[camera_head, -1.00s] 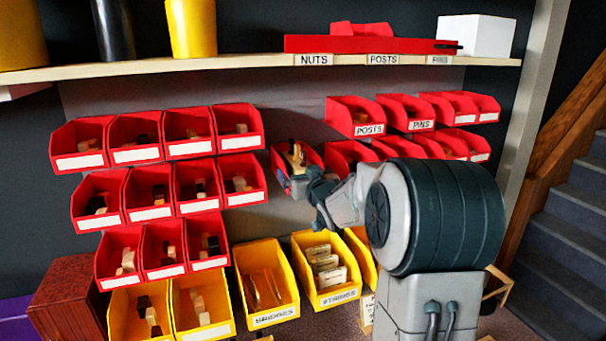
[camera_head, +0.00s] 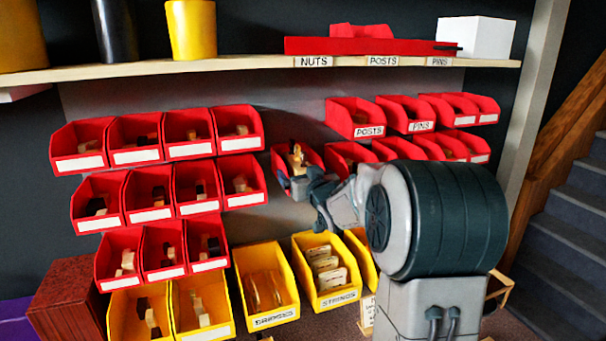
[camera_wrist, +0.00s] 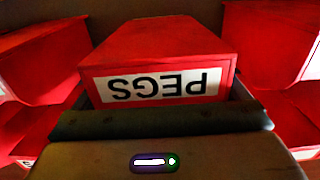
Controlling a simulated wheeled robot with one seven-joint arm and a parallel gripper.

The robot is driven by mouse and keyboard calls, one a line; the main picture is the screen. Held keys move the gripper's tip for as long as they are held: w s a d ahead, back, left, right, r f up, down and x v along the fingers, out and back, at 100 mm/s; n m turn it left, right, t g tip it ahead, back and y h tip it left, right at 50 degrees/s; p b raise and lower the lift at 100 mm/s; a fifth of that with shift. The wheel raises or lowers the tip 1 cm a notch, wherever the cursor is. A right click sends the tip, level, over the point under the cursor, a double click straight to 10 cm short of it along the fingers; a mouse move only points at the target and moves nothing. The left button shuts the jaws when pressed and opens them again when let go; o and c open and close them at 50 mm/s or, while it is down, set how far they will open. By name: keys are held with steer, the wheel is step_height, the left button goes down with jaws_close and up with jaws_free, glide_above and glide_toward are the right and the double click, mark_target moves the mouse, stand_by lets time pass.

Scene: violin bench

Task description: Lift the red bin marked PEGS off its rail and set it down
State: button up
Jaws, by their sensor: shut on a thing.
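The red bin marked PEGS (camera_wrist: 160,50) fills the middle of the wrist view, its label upside down there. In the head view the red bin (camera_head: 281,158) sits in the gap between the left and right groups of red bins, with light wooden pieces inside. My gripper (camera_head: 300,186) is at its front and shut on it; in the wrist view the dark jaw (camera_wrist: 160,120) lies across the bin's labelled front edge. The bin's label is hidden by my gripper in the head view. I cannot tell whether the bin still touches its rail.
Red bins stand close on both sides, such as the one at left (camera_head: 240,185) and the POSTS bin (camera_head: 352,118). Yellow bins (camera_head: 325,270) are below. A wooden shelf (camera_head: 250,68) runs above. Stairs (camera_head: 570,235) are at the right.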

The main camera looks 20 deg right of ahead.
steer(key=shift+s+b, duration=0.35)
steer(key=shift+s, duration=1.05)
stand_by(0.7)
steer(key=s+p, duration=0.1)
steer(key=s, duration=1.5)
steer(key=shift+s+p, duration=0.35)
steer(key=shift+s, duration=0.05)
stand_by(1.0)
steer(key=shift+r, duration=0.1)
